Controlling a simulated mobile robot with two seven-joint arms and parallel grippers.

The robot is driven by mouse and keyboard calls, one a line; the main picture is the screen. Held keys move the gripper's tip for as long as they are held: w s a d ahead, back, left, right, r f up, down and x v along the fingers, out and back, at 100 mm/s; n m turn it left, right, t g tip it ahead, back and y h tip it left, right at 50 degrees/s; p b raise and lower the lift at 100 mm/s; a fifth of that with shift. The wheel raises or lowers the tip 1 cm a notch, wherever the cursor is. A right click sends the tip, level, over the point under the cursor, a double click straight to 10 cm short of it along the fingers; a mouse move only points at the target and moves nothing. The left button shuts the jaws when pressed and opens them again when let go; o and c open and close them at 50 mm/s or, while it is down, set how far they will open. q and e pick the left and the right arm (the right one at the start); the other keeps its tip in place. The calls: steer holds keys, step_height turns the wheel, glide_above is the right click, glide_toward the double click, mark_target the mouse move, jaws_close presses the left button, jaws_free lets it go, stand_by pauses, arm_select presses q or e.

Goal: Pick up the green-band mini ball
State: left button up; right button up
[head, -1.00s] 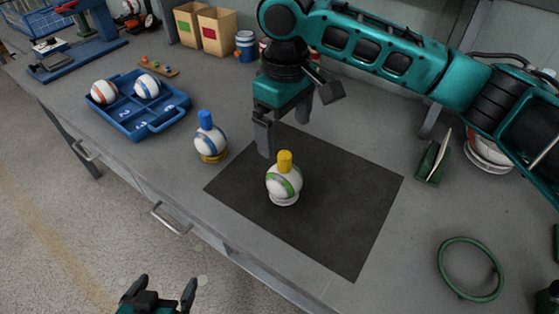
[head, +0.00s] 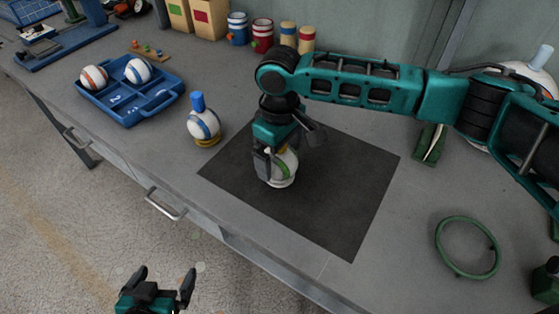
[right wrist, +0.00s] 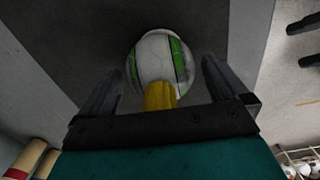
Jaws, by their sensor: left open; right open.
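The green-band mini ball (head: 284,164) is white with green bands and sits on a pale ring base on the dark mat (head: 345,190). My right gripper (head: 277,165) is over the ball from above and hides its top in the head view. In the right wrist view the ball (right wrist: 157,60) and its yellow peg (right wrist: 160,96) lie between the two open fingers (right wrist: 160,85), with gaps at both sides. My left gripper (head: 157,285) is open and empty, low in front of the bench edge.
A blue-band ball (head: 203,124) with a blue peg stands left of the mat. A blue tray (head: 131,118) holds two balls. Cans (head: 262,35) and cardboard bins (head: 205,18) stand behind. A green ring (head: 468,247) lies at right. The front of the mat is clear.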

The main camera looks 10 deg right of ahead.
steer(key=shift+c, duration=0.6)
steer(key=c, duration=0.8)
